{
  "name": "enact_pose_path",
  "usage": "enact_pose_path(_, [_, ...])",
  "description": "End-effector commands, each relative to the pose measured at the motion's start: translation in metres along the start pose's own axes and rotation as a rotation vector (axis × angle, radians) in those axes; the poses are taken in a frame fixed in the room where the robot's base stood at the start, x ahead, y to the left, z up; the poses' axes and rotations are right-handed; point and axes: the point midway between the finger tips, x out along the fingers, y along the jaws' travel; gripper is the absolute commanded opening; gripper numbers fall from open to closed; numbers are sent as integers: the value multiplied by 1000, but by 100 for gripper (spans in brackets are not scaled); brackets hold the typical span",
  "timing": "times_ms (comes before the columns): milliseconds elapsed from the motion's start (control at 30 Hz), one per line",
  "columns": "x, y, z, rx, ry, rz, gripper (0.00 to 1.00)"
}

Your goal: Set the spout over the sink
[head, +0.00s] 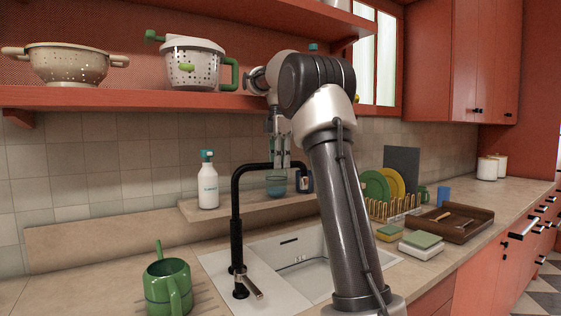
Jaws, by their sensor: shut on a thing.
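The black faucet (237,205) stands upright at the left side of the white sink (318,285). Its spout (254,166) bends at the top and runs to the right. My gripper (280,163) reaches down from above and is shut on the spout near its outer part. In the picture the spout crosses in front of the back ledge; from this view I cannot tell exactly how far its tip lies over the basin (292,246). The faucet's lever (252,287) sticks out low at its base.
A green watering can (167,287) stands left of the sink. A dish rack (392,207), sponges (421,240) and wooden tray (450,225) are right.

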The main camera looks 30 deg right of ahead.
Motion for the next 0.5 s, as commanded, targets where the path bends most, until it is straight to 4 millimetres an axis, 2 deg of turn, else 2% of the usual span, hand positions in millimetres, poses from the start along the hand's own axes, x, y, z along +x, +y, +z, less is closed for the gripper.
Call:
enact_pose_path(300, [-1,3,-1,-8,0,11,0])
enact_pose_path(333, [-1,3,-1,-8,0,11,25])
enact_pose_path(433, [-1,3,-1,-7,0,11,42])
enact_pose_path(500, [-1,2,-1,-6,0,9,42])
